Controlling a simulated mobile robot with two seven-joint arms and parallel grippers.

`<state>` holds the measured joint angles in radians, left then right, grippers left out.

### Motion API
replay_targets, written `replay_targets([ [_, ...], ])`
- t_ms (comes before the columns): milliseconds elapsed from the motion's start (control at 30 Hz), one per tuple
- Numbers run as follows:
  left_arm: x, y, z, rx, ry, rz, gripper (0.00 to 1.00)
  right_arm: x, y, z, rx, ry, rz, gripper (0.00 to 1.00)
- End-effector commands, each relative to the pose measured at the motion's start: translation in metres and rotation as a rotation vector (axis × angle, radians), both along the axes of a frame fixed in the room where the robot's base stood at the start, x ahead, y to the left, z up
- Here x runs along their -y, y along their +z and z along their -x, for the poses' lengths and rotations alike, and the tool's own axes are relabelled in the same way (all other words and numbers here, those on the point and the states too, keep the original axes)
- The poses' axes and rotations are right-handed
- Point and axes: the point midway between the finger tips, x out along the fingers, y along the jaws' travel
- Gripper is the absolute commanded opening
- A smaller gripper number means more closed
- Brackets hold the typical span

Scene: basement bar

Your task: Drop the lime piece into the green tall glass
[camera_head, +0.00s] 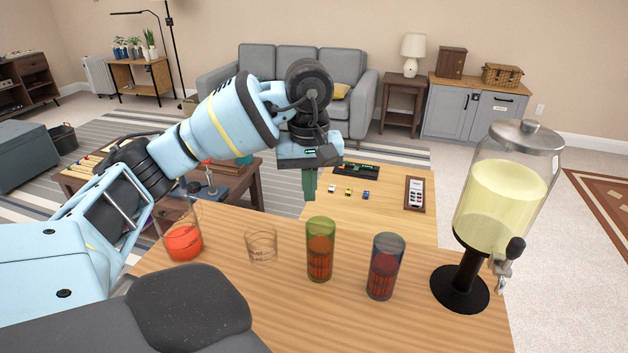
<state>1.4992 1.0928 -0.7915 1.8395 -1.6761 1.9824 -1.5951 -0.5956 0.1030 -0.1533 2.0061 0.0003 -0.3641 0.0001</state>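The green tall glass (320,250) stands upright on the wooden counter and holds red liquid. My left gripper (310,198) hangs down just behind and above the green glass, slightly left of its rim. Its greenish fingers point downward and appear close together or one behind the other. I cannot tell whether they are open or shut. I cannot make out the lime piece; it may be hidden at the fingers. My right gripper is not in view.
A dark blue tall glass (386,266) stands right of the green one. A low clear glass (262,243) and a glass with red liquid (183,238) stand to its left. A drink dispenser (503,195) is at the counter's right. The wooden counter (330,325) is clear in front.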

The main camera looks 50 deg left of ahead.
Motion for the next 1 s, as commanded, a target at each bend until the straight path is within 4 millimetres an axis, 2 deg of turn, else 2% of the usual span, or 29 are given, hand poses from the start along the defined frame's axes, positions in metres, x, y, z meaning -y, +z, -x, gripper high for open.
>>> replay_targets([
  [300,0.0,-0.001,0.0,0.003,0.0,0.0,0.01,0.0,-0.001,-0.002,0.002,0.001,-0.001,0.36],
  [500,0.0,-0.001,0.0,0.002,0.0,0.0,0.23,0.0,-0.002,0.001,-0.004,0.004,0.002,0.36],
  [767,0.0,0.0,0.0,0.003,0.0,0.0,0.23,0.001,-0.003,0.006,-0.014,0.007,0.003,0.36],
  [867,0.0,0.008,0.0,0.005,0.0,0.0,0.23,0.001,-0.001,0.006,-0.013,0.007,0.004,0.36],
  [1000,0.0,0.03,0.0,0.01,0.0,0.0,0.23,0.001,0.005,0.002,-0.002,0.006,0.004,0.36],
])
